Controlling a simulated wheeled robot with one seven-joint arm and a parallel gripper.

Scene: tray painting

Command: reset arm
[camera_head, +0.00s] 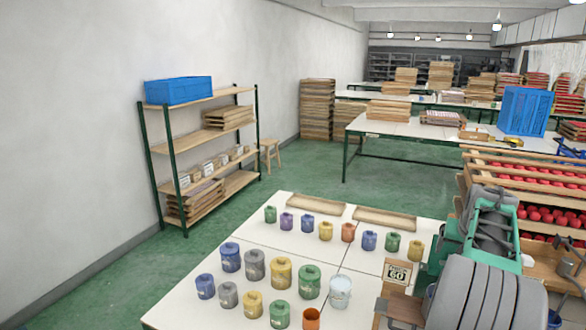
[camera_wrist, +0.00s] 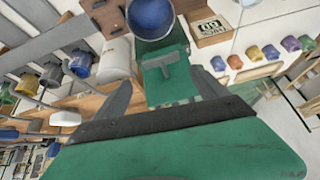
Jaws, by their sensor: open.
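My gripper (camera_wrist: 162,78) shows in the wrist view as two grey fingers set wide apart. It is open, with nothing held between the fingers. A green block-shaped part shows between and beyond them, and I cannot tell how far off it is. In the head view my grey and green arm is folded up at the right edge, over the right side of the near white table (camera_head: 245,235). The fingertips are hard to make out there. The wrist view looks at the scene upside down.
Several coloured paint cans (camera_head: 281,272) stand in rows on the table, with a white bucket (camera_head: 340,291) and a wooden sign marked 60 (camera_head: 397,273) near my arm. Racks of red items (camera_head: 545,213) stand close at the right.

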